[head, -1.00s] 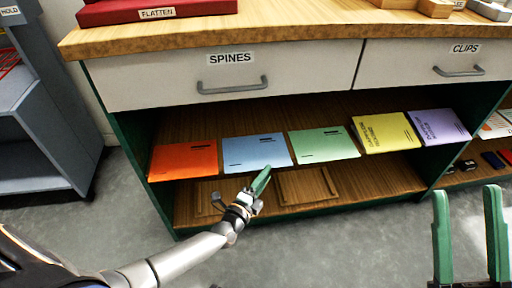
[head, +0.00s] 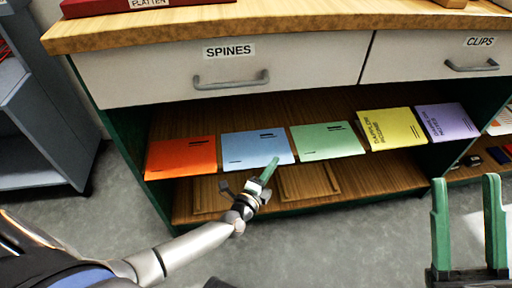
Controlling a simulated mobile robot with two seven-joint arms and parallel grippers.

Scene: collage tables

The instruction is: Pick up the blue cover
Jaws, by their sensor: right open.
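The blue cover (head: 252,146) lies flat on the shelf under the drawer marked SPINES, between the orange cover (head: 182,158) and the green cover (head: 327,140). My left gripper (head: 272,168) is in front of the blue cover, its green fingertip overlapping the cover's lower right edge in the picture. I cannot tell whether it touches the cover. Its fingers are seen edge-on, so their opening is unclear. My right gripper (head: 468,228) is at the lower right, fingers apart and empty, away from the covers.
A yellow cover (head: 391,129) and a purple cover (head: 443,122) lie further right on the same shelf. The drawer front with its handle (head: 231,80) overhangs the shelf. A lower shelf holds wooden boards (head: 309,181). A grey cabinet (head: 45,130) stands at left.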

